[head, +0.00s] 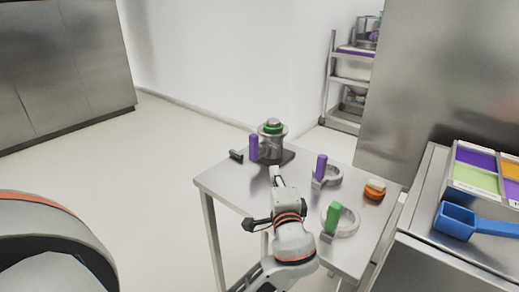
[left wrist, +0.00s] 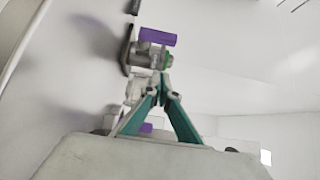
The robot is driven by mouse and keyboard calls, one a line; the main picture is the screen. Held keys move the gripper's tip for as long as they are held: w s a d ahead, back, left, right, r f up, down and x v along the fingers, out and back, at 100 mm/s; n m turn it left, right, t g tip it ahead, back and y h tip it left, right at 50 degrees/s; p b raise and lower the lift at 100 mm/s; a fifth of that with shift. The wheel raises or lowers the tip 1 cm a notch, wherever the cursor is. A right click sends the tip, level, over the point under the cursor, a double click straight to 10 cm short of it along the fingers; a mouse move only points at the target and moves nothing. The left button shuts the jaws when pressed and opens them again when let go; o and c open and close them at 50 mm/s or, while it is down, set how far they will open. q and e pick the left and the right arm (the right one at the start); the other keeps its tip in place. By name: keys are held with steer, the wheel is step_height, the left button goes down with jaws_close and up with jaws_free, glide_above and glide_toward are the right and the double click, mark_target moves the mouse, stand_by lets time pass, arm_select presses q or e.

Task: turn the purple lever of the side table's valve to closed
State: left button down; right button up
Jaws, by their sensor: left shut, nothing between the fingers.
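The valve (head: 271,148) stands on the far part of the side table (head: 225,182), a grey metal body on a dark base with a green ring near its top. Its purple lever (head: 253,147) stands upright on the left side of the body. In the left wrist view the lever (left wrist: 158,36) shows beyond the fingertips, beside the grey valve body (left wrist: 146,57). My left gripper (head: 275,172) is shut and empty, just in front of the valve. Its teal fingers (left wrist: 161,82) meet at the tips. I cannot tell whether they touch the valve. My right gripper is not in view.
A purple-handled ring (head: 322,170), a green-handled ring (head: 340,218) and an orange-and-white piece (head: 375,189) occupy the table's right side. A small black piece (head: 236,155) lies left of the valve. A counter with a blue scoop (head: 456,221) stands at right. Floor at left is clear.

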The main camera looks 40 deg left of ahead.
arm_select(q)
glide_toward(257, 146)
steer(key=w+a, duration=0.2)
steer(key=w, duration=0.3)
steer(key=shift+w+a+r+p, duration=0.15)
steer(key=shift+a+p, duration=0.15)
steer(key=shift+a, duration=0.6)
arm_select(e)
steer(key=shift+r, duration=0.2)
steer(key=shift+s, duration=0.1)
